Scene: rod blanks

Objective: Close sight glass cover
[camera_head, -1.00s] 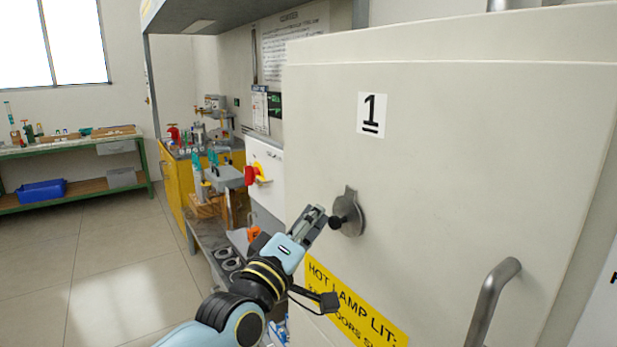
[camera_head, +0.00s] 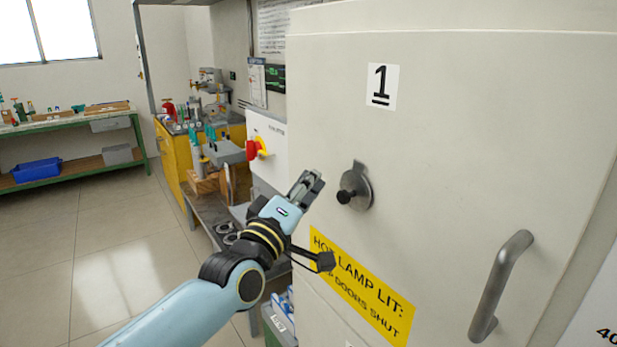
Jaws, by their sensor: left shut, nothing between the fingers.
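The sight glass cover (camera_head: 360,188) is a round grey metal disc with a small tab at its top and a black knob (camera_head: 344,197) on its left side. It lies against the cream door (camera_head: 450,150) marked 1, and no glass shows around it. My left gripper (camera_head: 313,181) is shut and empty, just left of the knob and apart from it, pointing up and to the right. My right gripper is not in view.
A curved grey door handle (camera_head: 500,285) stands out at the lower right. A yellow warning label (camera_head: 360,285) lies below the cover. A white box with a red and yellow switch (camera_head: 258,148) and a cluttered workbench stand to the left.

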